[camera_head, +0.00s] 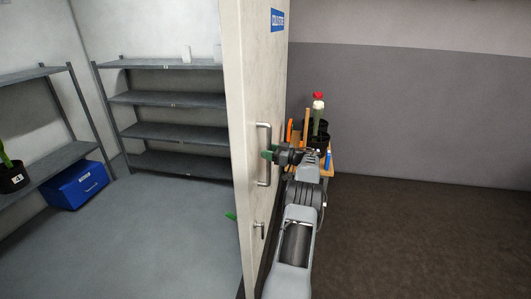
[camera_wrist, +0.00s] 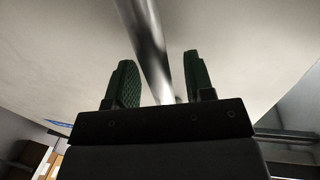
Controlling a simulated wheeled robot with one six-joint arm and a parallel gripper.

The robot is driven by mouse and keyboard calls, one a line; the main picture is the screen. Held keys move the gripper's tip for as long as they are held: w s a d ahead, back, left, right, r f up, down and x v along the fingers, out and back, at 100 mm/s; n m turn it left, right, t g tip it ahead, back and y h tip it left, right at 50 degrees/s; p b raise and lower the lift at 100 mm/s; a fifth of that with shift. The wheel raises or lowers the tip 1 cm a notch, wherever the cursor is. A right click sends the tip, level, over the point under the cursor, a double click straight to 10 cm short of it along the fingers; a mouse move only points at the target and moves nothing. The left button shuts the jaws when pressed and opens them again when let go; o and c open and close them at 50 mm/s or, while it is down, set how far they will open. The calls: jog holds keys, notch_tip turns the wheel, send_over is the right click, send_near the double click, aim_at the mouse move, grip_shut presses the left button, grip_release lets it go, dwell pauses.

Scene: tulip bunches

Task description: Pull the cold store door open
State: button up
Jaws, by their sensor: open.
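The cold store door (camera_head: 255,80) is a pale panel with a blue sign (camera_head: 278,20), standing open and nearly edge-on in the head view. Its upright metal bar handle (camera_head: 268,177) is at mid-height. My gripper (camera_head: 268,154) is at the handle with green-padded fingers. In the wrist view, the fingers of my gripper (camera_wrist: 158,80) are apart, one on each side of the shiny handle bar (camera_wrist: 148,40). They do not look closed on it. The pale door face (camera_wrist: 225,25) fills the background there. Part of the bar is hidden behind the gripper body.
Left of the door, the store room has grey shelves (camera_head: 170,99), a blue box (camera_head: 75,186) and a black pot (camera_head: 14,178). A smaller lever (camera_head: 261,229) is below the handle. A wooden stand (camera_head: 325,166) with a red flower is behind my arm. Brown floor (camera_head: 430,225) at right is clear.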

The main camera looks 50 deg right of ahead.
jog(key=b+v, duration=0.3)
jog(key=v, duration=0.9)
